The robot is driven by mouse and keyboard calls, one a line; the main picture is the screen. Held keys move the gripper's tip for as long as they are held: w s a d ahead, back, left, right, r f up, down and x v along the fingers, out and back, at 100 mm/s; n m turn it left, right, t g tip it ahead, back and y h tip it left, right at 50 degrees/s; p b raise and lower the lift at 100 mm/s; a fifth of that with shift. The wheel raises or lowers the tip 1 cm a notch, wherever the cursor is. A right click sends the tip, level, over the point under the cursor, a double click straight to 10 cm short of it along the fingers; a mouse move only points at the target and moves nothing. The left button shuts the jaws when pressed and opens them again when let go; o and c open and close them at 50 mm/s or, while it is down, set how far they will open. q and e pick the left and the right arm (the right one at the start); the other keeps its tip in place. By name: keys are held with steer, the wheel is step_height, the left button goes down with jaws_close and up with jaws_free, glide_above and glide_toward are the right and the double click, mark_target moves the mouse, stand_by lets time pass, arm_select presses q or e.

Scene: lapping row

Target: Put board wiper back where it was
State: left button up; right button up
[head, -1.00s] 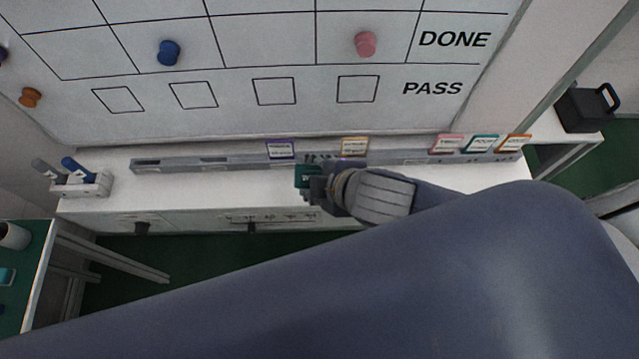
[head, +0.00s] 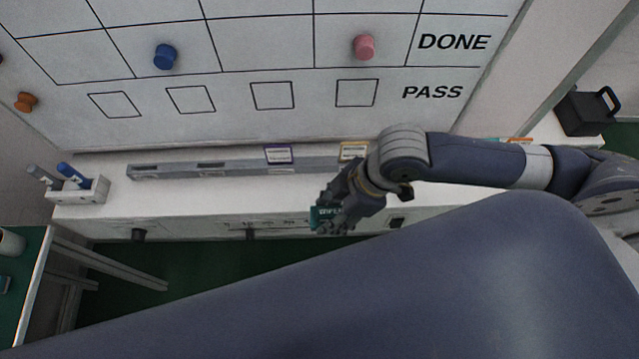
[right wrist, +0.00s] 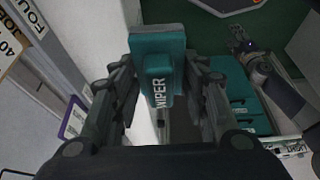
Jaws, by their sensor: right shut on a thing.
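The board wiper (head: 322,215) is a small teal block with white lettering. In the right wrist view the wiper (right wrist: 160,62) reads "WIPER" and sits between both fingers. My right gripper (head: 333,212) is shut on it and holds it in front of the white ledge's front edge, clear of the rail. In the right wrist view a dark gripper, which looks like my left gripper (right wrist: 240,42), shows at the upper right. Its jaws are too small and dark to read. My left gripper does not show in the head view.
A grey rail (head: 230,170) with a purple-framed card (head: 278,155) and a yellow-framed card (head: 353,151) runs along the ledge under the whiteboard. A pen holder (head: 85,190) stands at left. Teal items (right wrist: 245,105) lie in a box-like space at right in the wrist view.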

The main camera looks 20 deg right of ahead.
steer(key=w, duration=0.3)
steer(key=w+p, duration=0.1)
steer(key=w, duration=0.4)
steer(key=shift+w+d+f, duration=0.1)
steer(key=shift+w+f, duration=0.2)
steer(key=shift+f, duration=0.1)
step_height(320, 180, down, 2)
steer(key=shift+f+p, duration=0.25)
steer(key=shift+p, duration=0.2)
steer(key=shift+f, duration=0.5)
steer(key=o, duration=0.7)
steer(key=v, duration=1.2)
steer(key=shift+b, duration=0.3)
